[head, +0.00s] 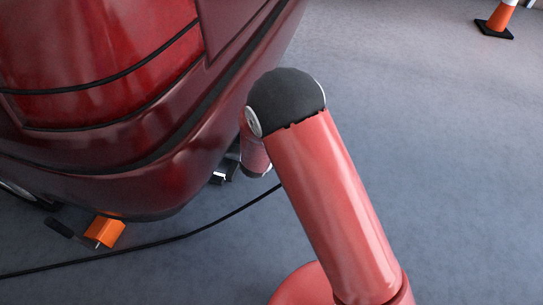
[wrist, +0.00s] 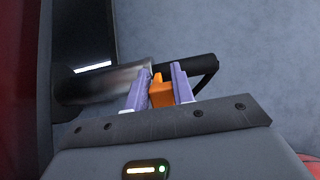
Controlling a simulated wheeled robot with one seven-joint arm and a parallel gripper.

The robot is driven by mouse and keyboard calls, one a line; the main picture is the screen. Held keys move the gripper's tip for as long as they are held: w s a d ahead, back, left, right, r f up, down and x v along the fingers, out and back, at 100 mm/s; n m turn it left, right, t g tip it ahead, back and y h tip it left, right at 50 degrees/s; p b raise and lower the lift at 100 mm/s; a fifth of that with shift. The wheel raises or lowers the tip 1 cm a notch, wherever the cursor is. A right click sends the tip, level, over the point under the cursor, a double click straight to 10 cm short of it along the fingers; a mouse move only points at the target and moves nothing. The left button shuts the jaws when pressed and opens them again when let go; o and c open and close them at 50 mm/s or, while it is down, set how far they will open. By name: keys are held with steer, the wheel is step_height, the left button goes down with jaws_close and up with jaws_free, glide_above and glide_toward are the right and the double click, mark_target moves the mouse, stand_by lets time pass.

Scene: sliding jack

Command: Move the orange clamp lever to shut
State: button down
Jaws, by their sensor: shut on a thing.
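The orange clamp lever (wrist: 161,92) shows in the wrist view, between the two pale purple fingers of my gripper (wrist: 160,88). My gripper is shut on it. Behind the fingers lies a cylinder, with a grey metal part (wrist: 112,86) to the left and a black part (wrist: 202,68) to the right. The fingers hide part of the lever and of the cylinder. In the head view my red arm covers the middle, and the lever and the fingers cannot be made out there.
A dark red vehicle body (head: 110,130) fills the upper left of the head view. Below it are an orange block (head: 105,231) and a black cable (head: 160,242) on the grey floor (head: 440,140). A traffic cone (head: 500,17) stands far right. The floor at right is clear.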

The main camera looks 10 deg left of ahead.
steer(key=shift+w+r, duration=0.2)
steer(key=c, duration=1.2)
jaws_free()
steer(key=shift+s+f, duration=0.1)
steer(key=shift+f, duration=0.05)
steer(key=v, duration=0.7)
steer(key=shift+s+r, duration=0.25)
steer(key=shift+r, duration=0.05)
steer(key=shift+a, duration=0.1)
